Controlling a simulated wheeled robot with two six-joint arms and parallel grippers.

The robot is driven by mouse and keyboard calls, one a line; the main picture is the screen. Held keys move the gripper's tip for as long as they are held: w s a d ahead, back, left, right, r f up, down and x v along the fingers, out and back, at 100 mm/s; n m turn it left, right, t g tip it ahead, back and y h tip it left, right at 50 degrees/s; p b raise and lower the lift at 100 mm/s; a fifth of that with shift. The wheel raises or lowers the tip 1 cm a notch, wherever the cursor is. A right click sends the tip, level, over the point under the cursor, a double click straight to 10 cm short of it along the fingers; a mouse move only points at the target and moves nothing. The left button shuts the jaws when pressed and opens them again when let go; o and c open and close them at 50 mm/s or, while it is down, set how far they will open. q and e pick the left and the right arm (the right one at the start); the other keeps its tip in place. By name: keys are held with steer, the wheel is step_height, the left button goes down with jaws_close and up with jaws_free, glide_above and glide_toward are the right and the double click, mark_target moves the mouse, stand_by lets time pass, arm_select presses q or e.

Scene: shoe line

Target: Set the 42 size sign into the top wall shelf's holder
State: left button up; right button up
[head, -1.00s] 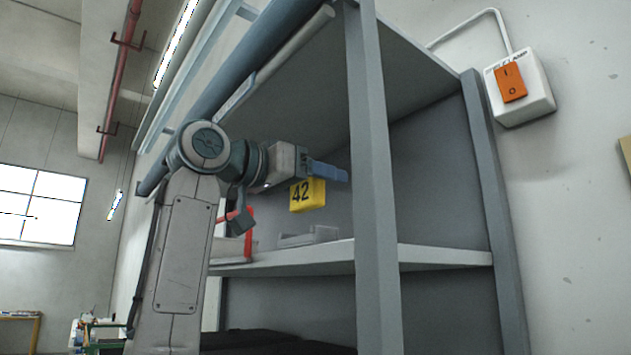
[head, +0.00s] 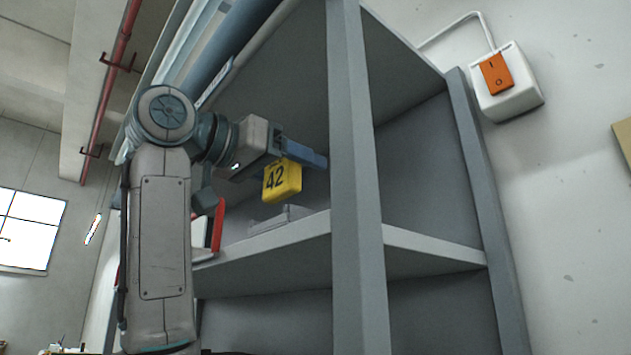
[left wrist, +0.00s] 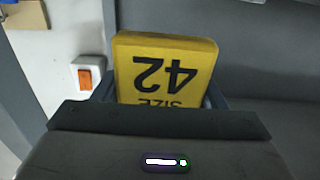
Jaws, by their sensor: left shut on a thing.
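The yellow 42 size sign (head: 282,181) hangs below the blue fingers of my left gripper (head: 303,157), which is shut on it. In the left wrist view the sign (left wrist: 163,68) stands upside down between the fingers, its number facing the camera. The grey holder (head: 280,219) sits on the shelf board (head: 270,241) below the sign. A gap shows between the sign and the holder. My right gripper is not in view.
A grey upright post (head: 355,180) stands just right of the gripper. A red-edged item (head: 217,226) stands on the board left of the holder. An orange switch box (head: 505,80) is on the wall at right.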

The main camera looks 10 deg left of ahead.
mark_target(275, 190)
arm_select(q)
steer(key=shift+s+f, duration=0.1)
steer(key=shift+s, duration=0.25)
steer(key=shift+w+f+b, duration=0.4)
steer(key=shift+f+b, duration=0.1)
steer(key=shift+f, duration=0.15)
steer(key=shift+s+f, duration=0.1)
steer(key=shift+f, duration=0.2)
steer(key=shift+s+f+b, duration=0.1)
steer(key=shift+f+b, duration=0.2)
steer(key=shift+b, duration=0.2)
steer(key=shift+f+b, duration=0.6)
steer(key=shift+f, duration=0.1)
steer(key=o, duration=1.1)
steer(key=shift+o, duration=0.3)
